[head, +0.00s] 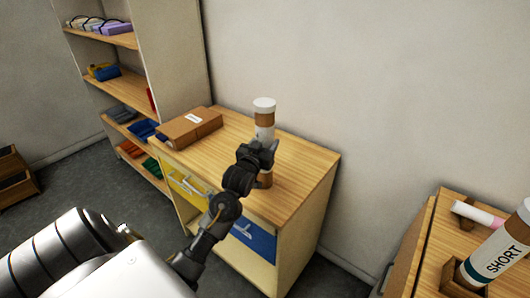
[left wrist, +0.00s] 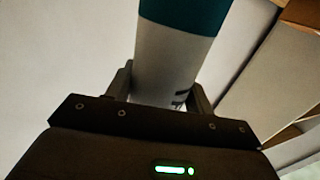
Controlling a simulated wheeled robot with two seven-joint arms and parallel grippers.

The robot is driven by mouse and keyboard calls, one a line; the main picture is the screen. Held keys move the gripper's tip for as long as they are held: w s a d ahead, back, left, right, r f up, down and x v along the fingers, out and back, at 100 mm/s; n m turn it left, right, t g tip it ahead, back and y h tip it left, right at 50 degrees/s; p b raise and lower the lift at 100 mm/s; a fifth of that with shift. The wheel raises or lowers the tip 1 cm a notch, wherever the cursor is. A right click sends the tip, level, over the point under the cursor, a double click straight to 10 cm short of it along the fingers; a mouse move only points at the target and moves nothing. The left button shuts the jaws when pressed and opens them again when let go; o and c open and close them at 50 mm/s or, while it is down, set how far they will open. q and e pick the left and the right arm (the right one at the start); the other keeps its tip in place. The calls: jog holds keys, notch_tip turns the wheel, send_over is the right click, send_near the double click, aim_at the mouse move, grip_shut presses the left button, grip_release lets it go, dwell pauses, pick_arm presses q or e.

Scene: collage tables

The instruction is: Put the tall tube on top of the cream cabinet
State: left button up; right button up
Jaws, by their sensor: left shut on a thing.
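The tall tube (head: 264,119), brown and white with a white cap, stands upright over the wooden top of the cream cabinet (head: 305,165) in the head view. My left gripper (head: 260,150) is shut on its middle and hides part of it. The tube's lower end shows below the gripper; I cannot tell whether it touches the cabinet top. In the left wrist view the tube (left wrist: 175,55) is between the two fingers (left wrist: 160,90), with a teal band showing. My right gripper is not in view.
A brown cardboard box (head: 188,127) lies on the cabinet's left part. A tall shelf (head: 170,60) stands behind it to the left. At right, a wooden table (head: 440,240) carries a tube marked SHORT (head: 495,255) and a pink-and-white tube (head: 478,213). The cabinet top's right part is clear.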

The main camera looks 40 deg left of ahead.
pick_arm(q)
jog(key=shift+d+f, duration=0.1)
jog(key=shift+f, duration=0.2)
jog(key=o, duration=0.9)
jog(key=shift+o, duration=0.7)
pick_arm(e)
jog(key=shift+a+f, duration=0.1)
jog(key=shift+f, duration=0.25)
pick_arm(q)
jog(key=b+v, duration=0.2)
jog(key=v, duration=1)
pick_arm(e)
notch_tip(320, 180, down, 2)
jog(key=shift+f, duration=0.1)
